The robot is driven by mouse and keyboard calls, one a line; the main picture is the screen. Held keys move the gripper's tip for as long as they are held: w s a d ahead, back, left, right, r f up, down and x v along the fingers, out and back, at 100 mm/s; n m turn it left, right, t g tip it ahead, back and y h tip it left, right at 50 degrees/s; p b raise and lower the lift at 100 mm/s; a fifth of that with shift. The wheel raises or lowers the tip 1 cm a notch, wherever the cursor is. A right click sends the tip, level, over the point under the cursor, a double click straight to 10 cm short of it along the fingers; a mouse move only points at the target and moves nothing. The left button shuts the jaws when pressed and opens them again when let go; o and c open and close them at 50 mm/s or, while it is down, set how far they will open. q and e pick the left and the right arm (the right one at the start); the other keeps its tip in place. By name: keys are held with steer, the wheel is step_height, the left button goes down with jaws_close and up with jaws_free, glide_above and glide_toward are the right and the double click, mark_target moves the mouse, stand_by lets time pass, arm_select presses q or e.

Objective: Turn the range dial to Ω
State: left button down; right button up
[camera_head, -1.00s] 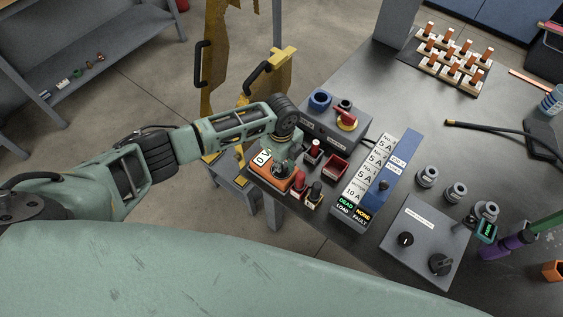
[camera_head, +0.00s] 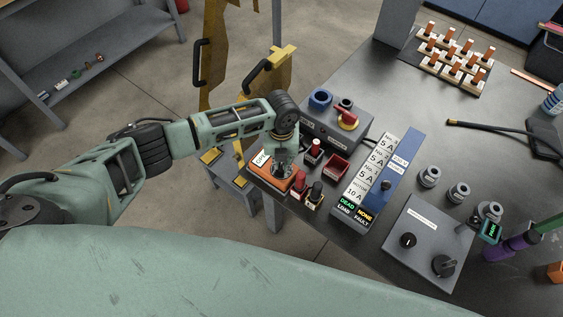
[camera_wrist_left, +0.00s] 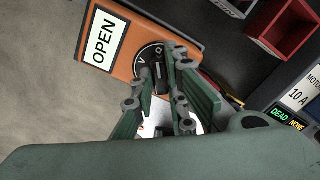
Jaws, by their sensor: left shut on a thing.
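The orange meter (camera_head: 270,172) lies near the table's left edge, its white display facing up. In the left wrist view the meter (camera_wrist_left: 178,35) shows "OPEN" on the display (camera_wrist_left: 103,39). Its round black range dial (camera_wrist_left: 150,56) has white V and Ω marks on its upper side. The dial's dark knob is between my left fingers, its upper end near the Ω mark; the fingers hide its lower part. My left gripper (camera_wrist_left: 160,74) is shut on the knob. In the head view the left gripper (camera_head: 281,160) reaches down over the meter. My right gripper is not seen.
Red and black probes (camera_head: 299,181) stand beside the meter, close to the gripper. A red open box (camera_head: 336,166) and a grey switch box (camera_head: 335,122) are behind. The fuse panel (camera_head: 370,178) stands to the right.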

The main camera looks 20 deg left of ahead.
mark_target(281, 164)
arm_select(q)
steer(key=shift+m, duration=0.6)
steer(key=c, duration=1.7)
jaws_free()
steer(key=shift+c, duration=0.2)
steer(key=shift+r, duration=0.15)
step_height(281, 164, up, 12)
